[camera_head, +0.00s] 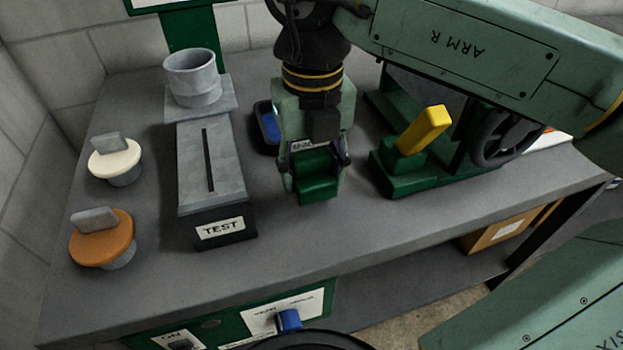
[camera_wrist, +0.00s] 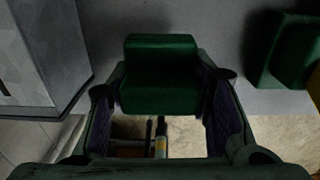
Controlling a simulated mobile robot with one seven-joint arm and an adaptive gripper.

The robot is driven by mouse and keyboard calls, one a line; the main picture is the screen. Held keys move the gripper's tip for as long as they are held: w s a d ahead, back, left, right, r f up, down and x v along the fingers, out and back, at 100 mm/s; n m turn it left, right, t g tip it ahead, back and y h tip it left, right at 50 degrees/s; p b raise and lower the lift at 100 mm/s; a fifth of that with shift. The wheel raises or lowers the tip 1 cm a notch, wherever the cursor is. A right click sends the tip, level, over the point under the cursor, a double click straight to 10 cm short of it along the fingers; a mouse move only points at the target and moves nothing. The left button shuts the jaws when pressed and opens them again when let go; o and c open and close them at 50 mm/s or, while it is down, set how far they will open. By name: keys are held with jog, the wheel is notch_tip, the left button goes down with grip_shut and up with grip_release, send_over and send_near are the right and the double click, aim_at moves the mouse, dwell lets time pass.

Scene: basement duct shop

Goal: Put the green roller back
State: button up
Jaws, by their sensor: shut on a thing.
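My gripper (camera_head: 318,163) points down over the middle of the bench and is shut on a dark green, blocky piece, which I take as the green roller (camera_head: 317,187). In the wrist view the roller (camera_wrist: 160,72) sits between the two fingers of my gripper (camera_wrist: 161,98), with a narrower block at its far end. Its underside is hidden, and I cannot tell how high it is above the bench. To its right stands a green machine (camera_head: 408,180) with a yellow lever (camera_head: 424,129) and a dark handwheel (camera_head: 505,135).
The grey bench (camera_head: 300,240) is clear in front of my gripper. A TEST box (camera_head: 212,170) with a grey pipe collar (camera_head: 192,80) stands left. Beyond it are a cream cap (camera_head: 115,160) and an orange cap (camera_head: 103,240). A blue item (camera_head: 268,125) sits behind my gripper.

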aim_at(312, 188)
notch_tip(312, 188, down, 3)
jog(key=shift+r+p, duration=0.1)
jog(key=shift+p, duration=0.4)
jog(key=shift+f, duration=0.3)
jog(key=shift+f, duration=0.1)
jog(key=shift+f+b, duration=0.15)
jog(key=shift+b, duration=0.2)
jog(key=o, duration=1.2)
notch_tip(312, 188, up, 13)
jog(key=p, duration=0.8)
jog(key=shift+f, duration=0.2)
